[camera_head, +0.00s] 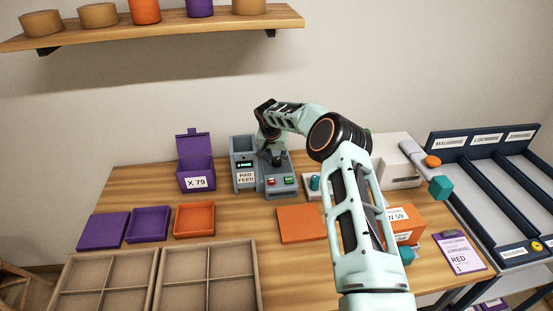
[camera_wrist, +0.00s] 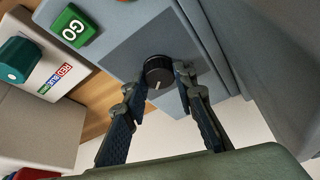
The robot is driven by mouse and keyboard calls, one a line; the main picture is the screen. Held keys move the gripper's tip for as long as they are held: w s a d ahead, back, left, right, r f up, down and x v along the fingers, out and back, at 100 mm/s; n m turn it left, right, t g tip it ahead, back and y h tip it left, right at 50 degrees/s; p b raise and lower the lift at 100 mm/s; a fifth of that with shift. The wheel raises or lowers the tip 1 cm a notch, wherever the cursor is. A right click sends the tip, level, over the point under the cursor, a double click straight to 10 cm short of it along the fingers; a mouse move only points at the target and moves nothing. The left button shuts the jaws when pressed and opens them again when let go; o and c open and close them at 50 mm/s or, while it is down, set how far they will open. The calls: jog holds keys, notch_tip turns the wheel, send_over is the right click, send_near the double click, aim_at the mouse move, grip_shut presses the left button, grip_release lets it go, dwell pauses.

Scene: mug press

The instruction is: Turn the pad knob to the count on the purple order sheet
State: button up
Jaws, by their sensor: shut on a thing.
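The pad feed machine (camera_head: 246,181) is a grey box with a "PAD FEED" label, a small lit display, a red button and a green GO button (camera_wrist: 72,27). The display is too small to read. My gripper (camera_head: 271,158) is at the machine's top. In the wrist view its fingers (camera_wrist: 161,78) are shut on the black pad knob (camera_wrist: 157,69), one on each side. The knob's white mark points toward the picture's bottom. The purple order sheet (camera_head: 460,254) lies at the table's right; it reads "RED" and "1", with smaller text unclear.
A white machine (camera_head: 397,163) with a teal-tipped lever stands to the right, beside the dark rack (camera_head: 480,180). A purple box (camera_head: 196,166) stands left. Purple and orange trays and divided wooden trays (camera_head: 208,278) fill the left and front. My arm hides part of the right side.

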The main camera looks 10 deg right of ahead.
jog(key=n+y+b, duration=0.1)
jog(key=n+b, duration=0.1)
jog(key=n, duration=0.1)
jog(key=shift+d+f, duration=0.1)
jog(key=n+y+b, duration=0.1)
jog(key=n, duration=0.2)
jog(key=shift+y, duration=0.3)
jog(key=n+y+b, duration=0.1)
jog(key=n, duration=0.3)
jog(key=shift+d, duration=0.1)
jog(key=shift+w+n+g+y, duration=0.1)
jog(key=shift+n+g+y, duration=0.5)
jog(key=shift+n, duration=1.4)
jog(key=o, duration=1.2)
jog(key=shift+c, duration=0.2)
jog(key=shift+r, duration=0.2)
